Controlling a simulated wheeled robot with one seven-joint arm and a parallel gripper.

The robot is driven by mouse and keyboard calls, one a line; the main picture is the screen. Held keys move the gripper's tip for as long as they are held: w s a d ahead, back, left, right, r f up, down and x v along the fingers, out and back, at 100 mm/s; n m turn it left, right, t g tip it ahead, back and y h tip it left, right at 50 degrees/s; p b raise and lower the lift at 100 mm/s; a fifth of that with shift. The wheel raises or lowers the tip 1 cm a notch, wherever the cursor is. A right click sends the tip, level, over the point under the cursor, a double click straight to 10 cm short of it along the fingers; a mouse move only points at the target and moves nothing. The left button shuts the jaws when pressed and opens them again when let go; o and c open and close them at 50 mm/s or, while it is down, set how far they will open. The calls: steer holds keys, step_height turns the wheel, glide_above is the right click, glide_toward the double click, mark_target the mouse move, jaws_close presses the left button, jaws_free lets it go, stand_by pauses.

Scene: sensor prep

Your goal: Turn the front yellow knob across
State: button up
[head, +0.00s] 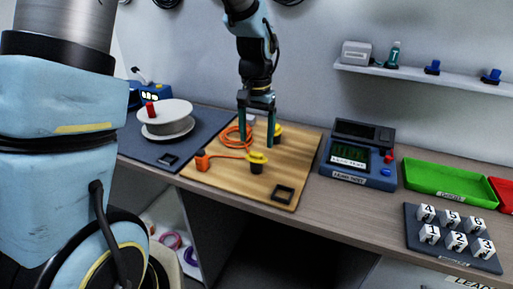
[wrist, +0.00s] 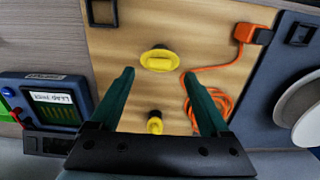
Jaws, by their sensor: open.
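The front yellow knob (head: 257,157) stands on a dark base on the wooden board (head: 222,181). It also shows in the wrist view (wrist: 160,60), between and just beyond my fingertips, with a raised grip on a round yellow disc. A back yellow knob (head: 278,130) stands behind it, partly hidden by my gripper in the head view; it shows in the wrist view (wrist: 154,124) nearer my palm. My gripper (head: 256,144) points down above the board with its fingers apart and empty. I cannot tell its exact height over the front knob.
An orange cable with an orange plug (head: 202,161) lies left of the knobs. A black square frame (head: 283,194) lies at the board's front right. A grey-blue meter (head: 357,165) stands right of the board, a white reel (head: 166,121) left. Numbered blocks and a green tray (head: 449,192) stand farther right.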

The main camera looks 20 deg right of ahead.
mark_target(256, 153)
step_height(256, 153, up, 7)
steer(key=b, duration=0.1)
steer(key=shift+f, duration=0.15)
stand_by(0.3)
steer(key=s+a+f+n, duration=0.1)
steer(key=a+f+n, duration=0.2)
steer(key=a, duration=1)
steer(key=s+a+f+n+t, duration=0.1)
steer(key=s+a+f+n, duration=0.1)
steer(key=a, duration=1.2)
steer(key=f+n, duration=0.1)
steer(key=n, duration=0.1)
steer(key=shift+f+n+t, duration=0.2)
steer(key=shift+n+t, duration=0.1)
